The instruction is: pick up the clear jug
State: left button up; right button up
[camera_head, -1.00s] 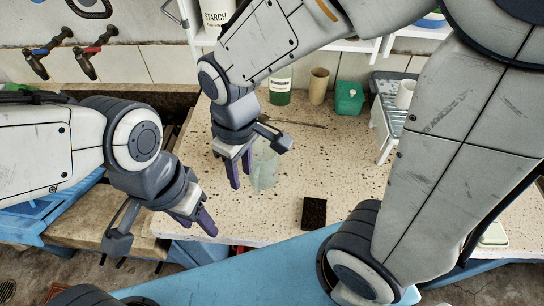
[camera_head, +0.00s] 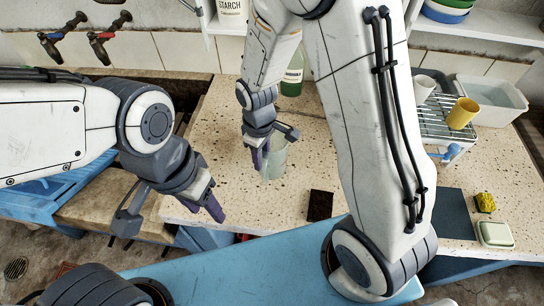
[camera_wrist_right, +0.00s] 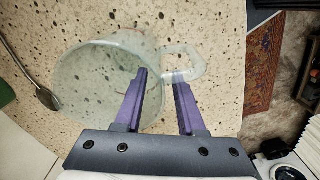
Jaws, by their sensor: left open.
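The clear jug (camera_head: 277,158) stands on the speckled stone counter in the head view, partly hidden behind my right gripper (camera_head: 258,158). In the right wrist view the jug (camera_wrist_right: 85,85) shows its wide round mouth, with its handle (camera_wrist_right: 195,58) at the right. The two purple fingers of my right gripper (camera_wrist_right: 160,80) are apart. The left one overlaps the jug's mouth and wall, the right one overlaps the handle's lower end. I cannot tell whether they touch it. My left gripper (camera_head: 212,205) is open and empty over the counter's front left edge, apart from the jug.
A dark brown block (camera_head: 320,205) lies in front of the jug. A green bottle (camera_head: 292,75) stands behind. A wire rack (camera_head: 437,118) with a white cup (camera_head: 423,88) and a yellow cup (camera_head: 461,114) is at right, beside a clear tub (camera_head: 490,98). A spoon (camera_wrist_right: 42,88) lies near the jug.

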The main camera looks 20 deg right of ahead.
jog(key=shift+f, duration=0.95)
jog(key=shift+c, duration=0.3)
grip_shut()
dwell(0.4)
